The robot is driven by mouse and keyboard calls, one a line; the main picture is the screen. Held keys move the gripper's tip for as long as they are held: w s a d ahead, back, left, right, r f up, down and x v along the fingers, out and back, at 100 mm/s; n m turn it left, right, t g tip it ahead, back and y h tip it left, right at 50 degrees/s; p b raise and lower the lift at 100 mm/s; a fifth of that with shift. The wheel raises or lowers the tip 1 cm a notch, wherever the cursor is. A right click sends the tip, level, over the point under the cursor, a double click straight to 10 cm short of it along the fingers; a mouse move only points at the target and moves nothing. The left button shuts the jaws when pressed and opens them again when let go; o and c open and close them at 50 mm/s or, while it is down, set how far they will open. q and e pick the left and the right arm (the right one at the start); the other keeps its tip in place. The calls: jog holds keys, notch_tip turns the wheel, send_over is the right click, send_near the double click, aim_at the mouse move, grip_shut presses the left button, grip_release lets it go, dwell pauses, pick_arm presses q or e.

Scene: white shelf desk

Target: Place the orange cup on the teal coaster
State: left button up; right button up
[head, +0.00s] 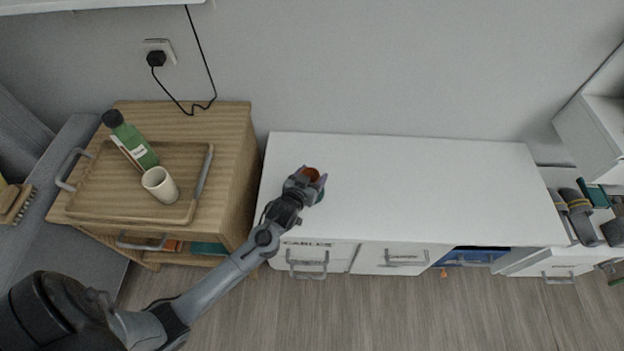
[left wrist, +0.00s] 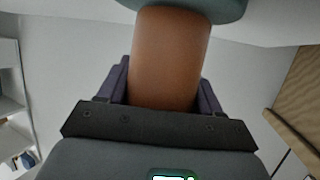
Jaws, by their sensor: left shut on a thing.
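The orange cup (head: 311,174) is in my left gripper (head: 307,181), above the white desk top near its left end. In the left wrist view the orange cup (left wrist: 170,55) fills the space between the two fingers of my left gripper (left wrist: 164,82), which is shut on it. The teal coaster (head: 320,196) shows partly beside the gripper, the rest hidden by it. In the left wrist view the coaster (left wrist: 228,9) lies behind the cup's far end. I cannot tell whether cup and coaster touch. My right gripper is not in view.
A wooden cabinet at left carries a tray (head: 118,212) with a green bottle (head: 133,140) and a cream cup (head: 160,184). The white desk top (head: 430,185) is clear to the right. Shelves with dark items stand at far right.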

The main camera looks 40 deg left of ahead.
pick_arm(q)
jog(key=shift+w, duration=0.1)
jog(key=shift+f, duration=0.2)
jog(key=o, duration=1.2)
jog(key=shift+c, duration=0.2)
